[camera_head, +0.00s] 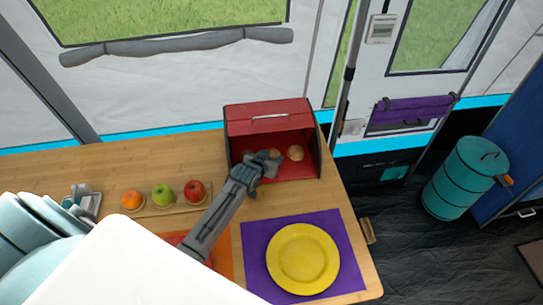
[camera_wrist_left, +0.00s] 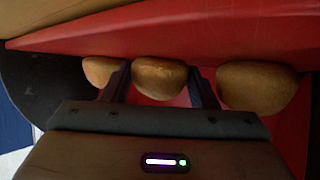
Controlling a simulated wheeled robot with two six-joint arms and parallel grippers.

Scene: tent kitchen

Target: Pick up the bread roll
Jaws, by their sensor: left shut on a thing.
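A red bread box (camera_head: 268,112) stands open at the back right of the wooden table. My left gripper (camera_head: 264,163) reaches into its opening and is shut on a brown bread roll (camera_wrist_left: 160,78). In the left wrist view this roll sits between the two fingers (camera_wrist_left: 160,90). A second bread roll (camera_head: 295,153) is just right of the gripper in the head view. The left wrist view shows a roll on either side of the held one, a larger roll (camera_wrist_left: 258,86) to the right and a partly covered roll (camera_wrist_left: 100,71) to the left. My right gripper is out of view.
An orange (camera_head: 132,200), a green apple (camera_head: 163,195) and a red apple (camera_head: 194,191) line up left of my arm. A yellow plate (camera_head: 303,258) lies on a purple mat (camera_head: 255,238) in front of the box. The box walls surround the gripper closely.

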